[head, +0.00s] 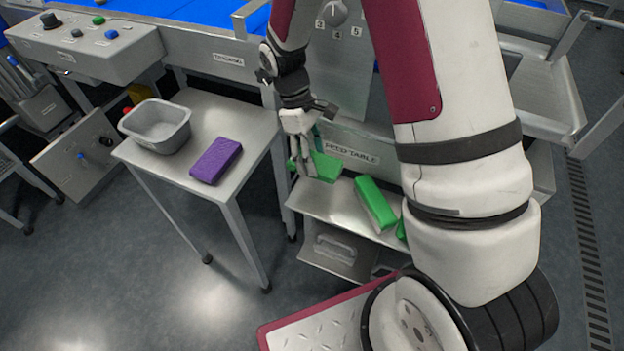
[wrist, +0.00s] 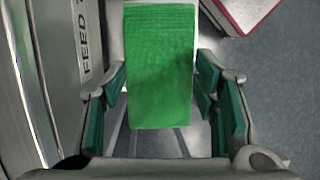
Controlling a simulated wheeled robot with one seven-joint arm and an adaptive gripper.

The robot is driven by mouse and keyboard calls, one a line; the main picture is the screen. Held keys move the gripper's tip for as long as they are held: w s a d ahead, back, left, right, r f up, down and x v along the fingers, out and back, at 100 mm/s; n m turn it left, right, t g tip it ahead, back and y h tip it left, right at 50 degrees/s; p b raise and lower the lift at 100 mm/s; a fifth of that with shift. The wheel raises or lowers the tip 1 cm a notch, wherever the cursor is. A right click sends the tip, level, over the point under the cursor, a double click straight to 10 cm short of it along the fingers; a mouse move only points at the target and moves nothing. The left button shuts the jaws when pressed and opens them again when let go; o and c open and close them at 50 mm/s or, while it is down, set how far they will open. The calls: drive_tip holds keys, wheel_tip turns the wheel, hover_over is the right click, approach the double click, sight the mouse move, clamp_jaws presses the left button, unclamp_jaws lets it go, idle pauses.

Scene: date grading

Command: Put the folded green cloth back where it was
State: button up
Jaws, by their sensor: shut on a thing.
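My gripper (head: 304,160) points down at the left end of the feed-table shelf and is shut on a folded green cloth (head: 326,168). In the wrist view the held green cloth (wrist: 160,70) is a flat rectangle between the teal finger pads. Whether it touches the shelf or hangs just above it, I cannot tell. A second folded green cloth (head: 375,203) lies on the shelf (head: 335,210) to the right. Part of another green thing (head: 401,230) shows beside my arm, mostly hidden.
A small steel side table (head: 222,118) at left bears a grey basin (head: 157,128) and a folded purple cloth (head: 216,160). A lower shelf with a grey handled item (head: 337,248) is under the green cloths. My arm hides the right side.

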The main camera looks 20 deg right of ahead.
wheel_tip(320, 180, down, 9)
drive_tip(key=shift+b, duration=0.65)
drive_tip(key=o, duration=1.3)
drive_tip(key=shift+f, duration=0.1)
